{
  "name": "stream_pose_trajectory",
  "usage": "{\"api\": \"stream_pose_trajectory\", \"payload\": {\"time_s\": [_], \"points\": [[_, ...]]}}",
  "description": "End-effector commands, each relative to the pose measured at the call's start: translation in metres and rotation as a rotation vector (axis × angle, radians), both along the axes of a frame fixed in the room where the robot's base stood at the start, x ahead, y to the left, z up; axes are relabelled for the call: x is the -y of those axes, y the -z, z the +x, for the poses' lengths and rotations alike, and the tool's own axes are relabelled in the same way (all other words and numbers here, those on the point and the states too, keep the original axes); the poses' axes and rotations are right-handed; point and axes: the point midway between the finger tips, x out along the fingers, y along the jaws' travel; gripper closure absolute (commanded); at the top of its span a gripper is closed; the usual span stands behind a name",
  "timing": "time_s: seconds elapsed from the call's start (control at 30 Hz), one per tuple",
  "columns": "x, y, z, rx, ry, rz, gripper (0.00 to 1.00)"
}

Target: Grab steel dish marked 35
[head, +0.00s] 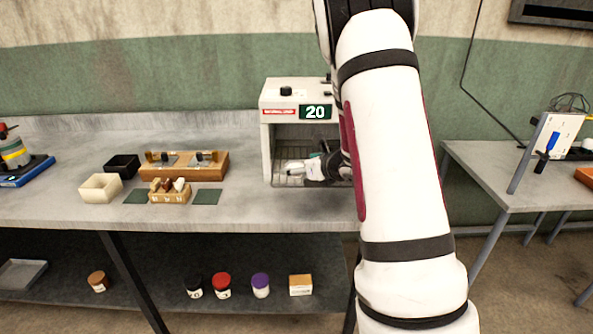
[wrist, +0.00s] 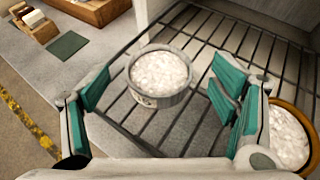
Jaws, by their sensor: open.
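A round steel dish (wrist: 160,98) full of white grain stands on a wire rack (wrist: 213,30) in the wrist view. Dark marks show on its side, too small to read. My gripper (wrist: 157,95) is open, with one teal-padded finger on each side of the dish. A second dish with an orange-brown rim (wrist: 277,102), also holding white grain, stands to the right, partly hidden behind the right finger. In the head view my gripper (head: 305,168) reaches into the white steamer box (head: 268,150) showing "20". The dishes cannot be made out there.
On the bench (head: 60,210), left of the steamer, are a wooden block (head: 213,169), a small wooden holder (head: 170,197), green mats (head: 206,197), a cream box (head: 101,188) and a black box (head: 122,166). Steamer walls and rack bars are close around my gripper.

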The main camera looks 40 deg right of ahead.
Motion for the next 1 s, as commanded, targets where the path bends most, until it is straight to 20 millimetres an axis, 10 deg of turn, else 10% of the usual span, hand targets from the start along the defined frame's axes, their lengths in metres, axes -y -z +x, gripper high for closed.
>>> {"api": "stream_pose_trajectory", "payload": {"time_s": [0.37, 0.63, 1.0], "points": [[-0.0010, 0.0060, 0.0136, 0.001, -0.001, 0.000, 0.21], [-0.0009, 0.0060, 0.0134, 0.001, -0.001, 0.000, 0.73], [-0.0006, -0.0005, 0.0136, 0.003, -0.001, 0.000, 0.73]]}}
